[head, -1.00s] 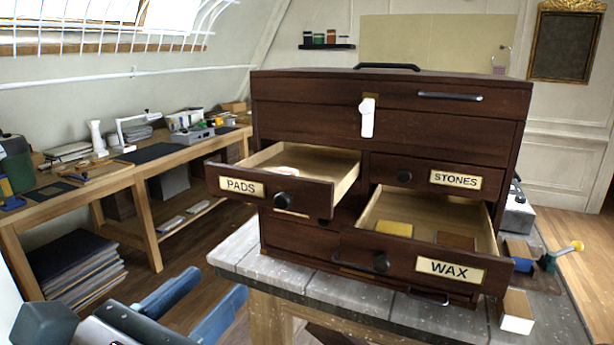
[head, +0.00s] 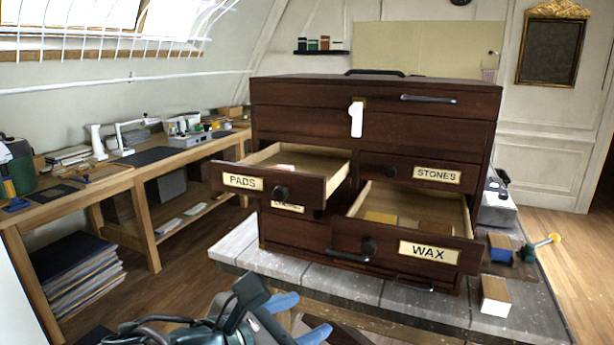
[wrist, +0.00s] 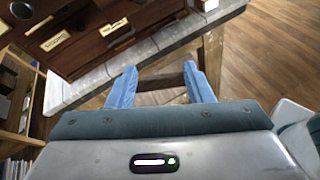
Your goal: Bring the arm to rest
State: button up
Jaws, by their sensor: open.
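My gripper (head: 300,318) is low in the head view, in front of and below the table's near edge. In the wrist view my gripper (wrist: 160,84) has its two blue fingers spread apart with nothing between them. The dark wooden chest (head: 300,125) stands on the table, apart from the fingers. Its drawer marked PADS (head: 245,183) and its drawer marked WAX (head: 420,250) are pulled out. The drawer marked STONES (head: 440,175) is shut. The WAX drawer holds a yellow block (head: 380,217) and a brown block.
The grey table top (head: 240,250) has a white-and-tan block (head: 495,296) and a small clamp-like tool (head: 540,243) at its right. A long wooden workbench (head: 100,185) runs along the left wall. Wooden floor lies open at the right.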

jog(key=d+f+m+g+y, duration=0.3)
jog(key=d+f+m, duration=0.4)
jog(key=m, duration=0.5)
jog(key=s+d+f+m+g+y+p, duration=0.1)
jog(key=d+f+m+g+y, duration=0.3)
jog(key=d+m, duration=0.5)
notch_tip(320, 180, down, 3)
jog(key=m+y, duration=0.2)
jog(key=m, duration=0.2)
jog(key=shift+f+g, duration=0.15)
jog(key=shift+g, duration=0.15)
jog(key=shift+d, duration=0.1)
